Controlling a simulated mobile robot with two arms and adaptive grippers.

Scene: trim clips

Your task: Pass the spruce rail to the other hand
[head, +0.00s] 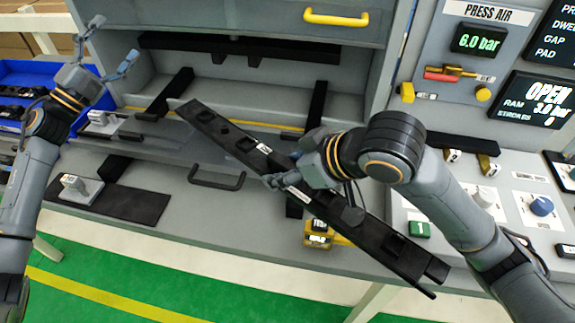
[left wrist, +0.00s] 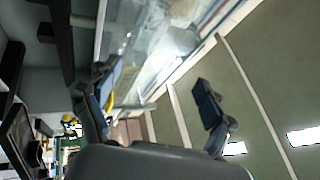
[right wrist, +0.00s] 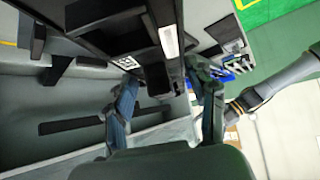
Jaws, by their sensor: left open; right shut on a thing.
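The spruce rail (head: 222,135), a long black channel-shaped bar with small white labels, hangs at a slant across the middle of the head view, from upper left to lower right. My right gripper (head: 282,172) is shut on it near its middle. In the right wrist view the rail (right wrist: 105,15) crosses the top, by the fingertips of the gripper (right wrist: 163,80). My left gripper (head: 114,40) is open and empty at the upper left, apart from the rail's left end. The left wrist view shows its spread fingers (left wrist: 160,82) with nothing between them.
A grey press bench stands behind, with a yellow handle (head: 336,17) above and a dark handle (head: 216,178) on its front. A blue bin (head: 30,75) is at the left. A black mat (head: 130,203) with a clamp-like part lies on the bench. A control panel (head: 520,190) is at the right.

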